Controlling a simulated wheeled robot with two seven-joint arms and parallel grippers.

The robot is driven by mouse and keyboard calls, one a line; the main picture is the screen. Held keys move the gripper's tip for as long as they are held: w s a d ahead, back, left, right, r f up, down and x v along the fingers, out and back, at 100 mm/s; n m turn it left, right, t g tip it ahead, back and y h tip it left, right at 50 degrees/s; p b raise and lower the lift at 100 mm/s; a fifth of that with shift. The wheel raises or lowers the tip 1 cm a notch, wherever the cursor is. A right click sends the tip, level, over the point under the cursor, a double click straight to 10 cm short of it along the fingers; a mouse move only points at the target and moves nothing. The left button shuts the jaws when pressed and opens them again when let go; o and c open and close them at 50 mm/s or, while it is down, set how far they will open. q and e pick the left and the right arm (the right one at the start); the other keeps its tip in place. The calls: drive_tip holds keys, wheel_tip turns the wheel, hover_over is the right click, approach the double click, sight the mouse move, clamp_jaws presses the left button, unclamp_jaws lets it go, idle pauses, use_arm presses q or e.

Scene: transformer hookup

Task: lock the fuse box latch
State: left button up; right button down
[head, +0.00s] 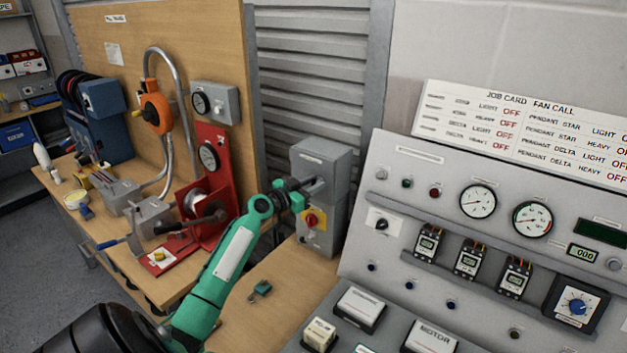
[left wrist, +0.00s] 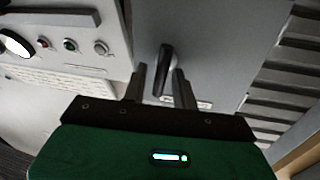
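The fuse box (head: 327,165) is a tall grey box at the back of the bench, with a red and yellow rotary switch (head: 313,218) on its front. My left gripper (head: 308,186) is at its upper front. In the left wrist view a dark latch handle (left wrist: 166,62) stands out from the grey face, its lower end between the two fingers of my left gripper (left wrist: 160,88). A gap shows beside the left finger, so the fingers look apart; contact on the right side is unclear. In the head view the gripper partly hides the handle. My right gripper is out of view.
A sloped grey control panel (head: 400,240) with gauges stands to the right. A red winch stand (head: 215,160) is to the left. A small green object (head: 260,290) lies on the wooden bench (head: 285,310) below my forearm, with bare wood around it.

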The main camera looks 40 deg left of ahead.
use_arm(q)
drive_tip(key=shift+w, duration=0.25)
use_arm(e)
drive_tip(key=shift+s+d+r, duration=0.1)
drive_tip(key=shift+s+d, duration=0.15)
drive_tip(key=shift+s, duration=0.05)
use_arm(q)
drive_tip(key=shift+c, duration=0.5)
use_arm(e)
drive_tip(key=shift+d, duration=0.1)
use_arm(q)
clamp_jaws()
drive_tip(key=shift+f+n+b, duration=0.2)
drive_tip(key=shift+n+b, duration=0.1)
drive_tip(key=shift+b, duration=0.35)
drive_tip(key=shift+r+n+b, duration=0.2)
drive_tip(key=shift+n+b, duration=0.3)
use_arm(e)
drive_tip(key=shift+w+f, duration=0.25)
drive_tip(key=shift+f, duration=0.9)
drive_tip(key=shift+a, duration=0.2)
